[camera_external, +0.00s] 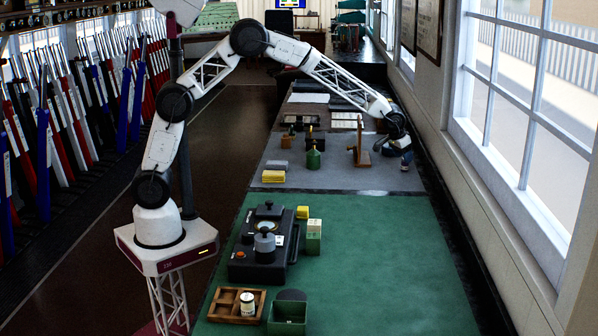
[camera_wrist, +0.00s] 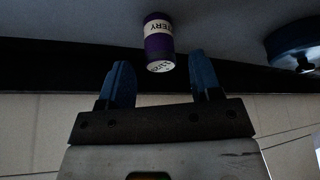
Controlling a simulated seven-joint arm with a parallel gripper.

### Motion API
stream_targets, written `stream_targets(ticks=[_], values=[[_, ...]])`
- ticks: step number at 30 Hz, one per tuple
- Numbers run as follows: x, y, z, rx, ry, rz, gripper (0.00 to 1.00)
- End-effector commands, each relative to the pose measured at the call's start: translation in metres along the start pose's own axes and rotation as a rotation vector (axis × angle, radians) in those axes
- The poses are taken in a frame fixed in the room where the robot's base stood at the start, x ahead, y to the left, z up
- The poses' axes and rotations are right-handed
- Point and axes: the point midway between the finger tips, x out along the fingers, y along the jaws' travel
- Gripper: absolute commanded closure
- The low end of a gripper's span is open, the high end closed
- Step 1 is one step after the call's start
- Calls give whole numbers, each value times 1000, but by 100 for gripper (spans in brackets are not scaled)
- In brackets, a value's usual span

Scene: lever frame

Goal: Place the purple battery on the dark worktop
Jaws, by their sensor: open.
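The purple battery (camera_wrist: 158,42) has a cream label band with dark lettering and a pale end with writing. It appears in the wrist view against the grey surface, just ahead of and between the blue fingertips. My gripper (camera_wrist: 159,76) is open, with a finger on either side and a visible gap to the battery. In the external view my gripper (camera_external: 406,158) is low at the right edge of the dark grey worktop (camera_external: 340,181). I cannot make out the battery there. Whether it fully rests on the surface is hard to tell.
A dark blue round object (camera_wrist: 296,43) is right of the battery in the wrist view. On the worktop are a wooden stand (camera_external: 361,150), a green bottle (camera_external: 313,158) and yellow blocks (camera_external: 273,177). Windows and wall lie close on the right. The green mat (camera_external: 390,270) is mostly clear at right.

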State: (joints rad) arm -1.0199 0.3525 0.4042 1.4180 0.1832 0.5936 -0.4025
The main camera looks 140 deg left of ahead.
Motion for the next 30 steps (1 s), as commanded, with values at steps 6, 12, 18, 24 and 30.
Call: stream_targets(ticks=[6, 12, 18, 24, 30], values=[[-35, 0, 0, 0, 1, 0, 42], [-65, 0, 0, 0, 0, 0, 42], [-84, 0, 0, 0, 0, 0, 42], [-90, 0, 0, 0, -1, 0, 42], [-90, 0, 0, 0, -1, 0, 42]])
